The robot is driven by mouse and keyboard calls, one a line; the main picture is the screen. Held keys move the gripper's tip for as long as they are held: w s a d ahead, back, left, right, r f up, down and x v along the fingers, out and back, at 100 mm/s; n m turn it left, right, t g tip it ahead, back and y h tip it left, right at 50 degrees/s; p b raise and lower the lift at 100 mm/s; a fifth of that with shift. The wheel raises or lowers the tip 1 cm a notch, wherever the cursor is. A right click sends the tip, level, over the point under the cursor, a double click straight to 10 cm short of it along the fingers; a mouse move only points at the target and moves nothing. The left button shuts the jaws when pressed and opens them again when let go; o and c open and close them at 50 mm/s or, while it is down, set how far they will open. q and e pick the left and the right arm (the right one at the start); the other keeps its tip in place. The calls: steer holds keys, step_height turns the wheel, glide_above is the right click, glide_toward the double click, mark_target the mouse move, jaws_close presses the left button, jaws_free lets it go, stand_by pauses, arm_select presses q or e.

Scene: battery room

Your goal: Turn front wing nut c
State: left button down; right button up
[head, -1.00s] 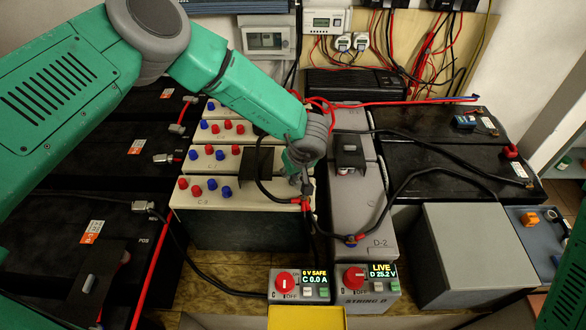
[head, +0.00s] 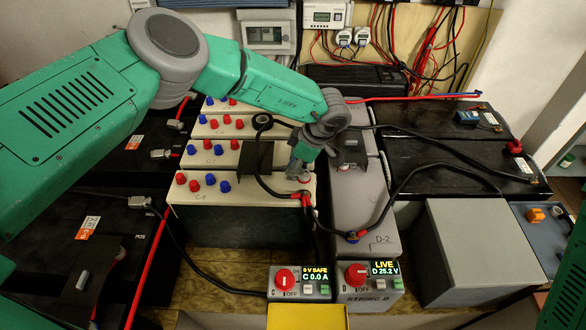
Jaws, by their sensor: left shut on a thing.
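The front cream-topped battery marked C (head: 190,190) stands left of centre, with red and blue caps on its top. My right gripper is not in view.
The C switch box (head: 285,282) reads 0 V SAFE, 0.0 A. The D switch box (head: 357,275) reads LIVE, 25.2 V. A black upright cover (head: 257,156) stands left of the fingers. The grey D-2 battery (head: 355,215) is close on the right.

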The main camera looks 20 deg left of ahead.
arm_select(q)
steer(key=shift+f+n+g+b, duration=0.1)
steer(key=shift+n+g+b, duration=0.3)
steer(key=shift+n, duration=0.7)
steer(key=c, duration=1.6)
jaws_free()
steer(key=shift+w+d, duration=0.1)
steer(key=shift+r, duration=0.35)
steer(key=v, duration=1.1)
steer(key=shift+w+r, duration=0.15)
steer(key=shift+w, duration=0.05)
steer(key=shift+d, duration=0.1)
steer(key=shift+s, duration=0.1)
